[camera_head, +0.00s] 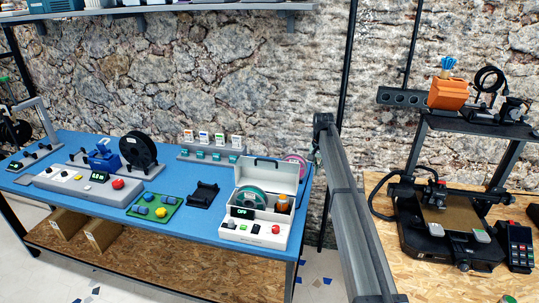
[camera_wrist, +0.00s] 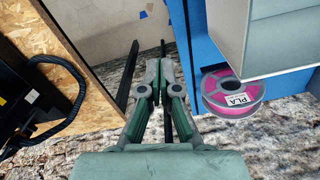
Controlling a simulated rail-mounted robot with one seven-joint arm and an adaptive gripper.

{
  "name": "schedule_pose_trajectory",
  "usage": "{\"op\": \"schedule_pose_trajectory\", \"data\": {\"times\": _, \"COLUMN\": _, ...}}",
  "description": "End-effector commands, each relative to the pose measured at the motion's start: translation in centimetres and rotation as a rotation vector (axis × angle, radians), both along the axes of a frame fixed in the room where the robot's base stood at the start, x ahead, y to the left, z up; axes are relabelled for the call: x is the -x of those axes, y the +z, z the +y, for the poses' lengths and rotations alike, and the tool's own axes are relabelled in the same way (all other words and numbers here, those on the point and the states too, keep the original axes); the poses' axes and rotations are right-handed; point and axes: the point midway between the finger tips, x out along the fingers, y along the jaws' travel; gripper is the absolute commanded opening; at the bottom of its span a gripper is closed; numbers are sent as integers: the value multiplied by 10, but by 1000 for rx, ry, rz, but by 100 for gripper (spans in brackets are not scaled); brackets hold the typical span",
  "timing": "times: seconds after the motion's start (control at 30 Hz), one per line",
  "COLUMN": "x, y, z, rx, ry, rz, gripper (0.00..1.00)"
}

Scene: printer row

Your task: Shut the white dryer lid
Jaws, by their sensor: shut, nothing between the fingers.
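The white dryer (camera_head: 255,232) stands at the right end of the blue table. Its lid (camera_head: 270,175) is open, standing up at the back with a dark handle along its top edge. A teal spool (camera_head: 250,197) and an orange container (camera_head: 282,203) sit inside. In the wrist view, my gripper (camera_wrist: 158,75) is shut and empty, pointing past the table's edge. A pale panel (camera_wrist: 285,40), probably part of the dryer, is to its right, with a visible gap between them. I cannot make out my fingers in the head view.
A pink spool (camera_head: 297,163) is behind the dryer; it also shows in the wrist view (camera_wrist: 233,95), right of my gripper. A black cradle (camera_head: 202,194) and a green tray (camera_head: 155,207) lie left of the dryer. A printer (camera_head: 435,215) stands on the wooden bench at right.

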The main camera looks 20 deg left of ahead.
Motion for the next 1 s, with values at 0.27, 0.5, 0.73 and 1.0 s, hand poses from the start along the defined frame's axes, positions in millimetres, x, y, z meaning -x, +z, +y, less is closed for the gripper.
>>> {"op": "schedule_pose_trajectory", "data": {"times": 0.27, "x": -20, "y": 120, "z": 92, "rx": -6, "ry": 52, "rz": -60, "gripper": 0}}
{"op": "schedule_pose_trajectory", "data": {"times": 0.5, "x": 5, "y": 142, "z": 174, "rx": 11, "ry": 209, "rz": -76, "gripper": 0}}
{"op": "schedule_pose_trajectory", "data": {"times": 0.73, "x": 11, "y": 132, "z": 189, "rx": 14, "ry": 241, "rz": -80, "gripper": 0}}
{"op": "schedule_pose_trajectory", "data": {"times": 1.0, "x": 8, "y": 94, "z": 189, "rx": 15, "ry": 241, "rz": -78, "gripper": 0}}
